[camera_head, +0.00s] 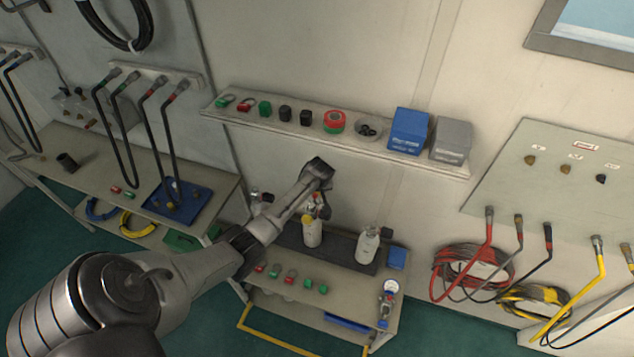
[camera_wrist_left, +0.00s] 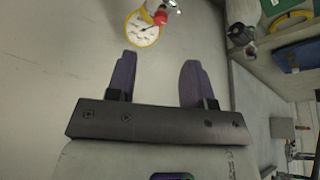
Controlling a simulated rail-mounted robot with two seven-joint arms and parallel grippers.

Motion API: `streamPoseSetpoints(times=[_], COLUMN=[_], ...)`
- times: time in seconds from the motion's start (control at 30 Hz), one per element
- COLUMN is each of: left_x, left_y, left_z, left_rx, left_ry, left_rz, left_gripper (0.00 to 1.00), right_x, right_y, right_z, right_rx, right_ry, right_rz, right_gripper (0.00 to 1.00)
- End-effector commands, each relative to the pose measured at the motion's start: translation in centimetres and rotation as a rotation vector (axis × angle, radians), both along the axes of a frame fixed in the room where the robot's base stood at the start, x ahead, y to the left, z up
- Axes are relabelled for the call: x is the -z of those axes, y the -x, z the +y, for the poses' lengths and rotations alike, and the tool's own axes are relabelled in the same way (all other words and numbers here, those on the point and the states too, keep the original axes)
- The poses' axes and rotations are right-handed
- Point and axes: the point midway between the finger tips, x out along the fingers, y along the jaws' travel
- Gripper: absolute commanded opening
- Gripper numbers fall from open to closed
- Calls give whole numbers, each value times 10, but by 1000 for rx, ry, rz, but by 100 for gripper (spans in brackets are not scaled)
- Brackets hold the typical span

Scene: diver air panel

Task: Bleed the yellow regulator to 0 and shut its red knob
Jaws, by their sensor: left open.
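The yellow regulator shows in the left wrist view as a white-faced gauge with a yellow rim (camera_wrist_left: 141,30). Its red knob (camera_wrist_left: 160,17) sits at the gauge's upper right edge. The needle reading is too small to tell. My left gripper (camera_wrist_left: 156,62) is open and empty, with the gauge beyond its fingertips and apart from them. The fittings above that bottle are partly hidden by my gripper. My right gripper is not in view.
A second white bottle (camera_head: 368,246) stands to the right on the dark mat. A blue gauge assembly (camera_head: 388,292) is at the bench's right end. Red and green caps (camera_head: 290,275) lie along the front. A shelf (camera_head: 245,112) with caps and boxes is on the wall behind.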

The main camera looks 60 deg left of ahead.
Motion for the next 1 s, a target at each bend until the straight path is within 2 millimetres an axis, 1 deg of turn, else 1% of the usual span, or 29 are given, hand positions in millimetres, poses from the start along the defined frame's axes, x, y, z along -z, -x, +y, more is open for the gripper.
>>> streamPoseSetpoints(times=[0.1, 0.2, 0.4, 0.57, 1.0], left_x=[-15, -24, -36, -40, -40], left_y=[3, 4, 7, 8, 7], left_z=[-6, -10, -14, -16, -16], left_rx=[2, 0, 0, 0, 0], left_ry=[-1, 0, 0, 1, 1], left_rz=[-2, -1, 0, 1, 0], left_gripper=[48, 48, 48, 48, 48], right_x=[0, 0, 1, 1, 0], right_y=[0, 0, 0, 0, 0], right_z=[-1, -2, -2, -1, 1], right_rx=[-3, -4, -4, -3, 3], right_ry=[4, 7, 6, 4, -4], right_rz=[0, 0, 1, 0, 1], right_gripper=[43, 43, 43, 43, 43])
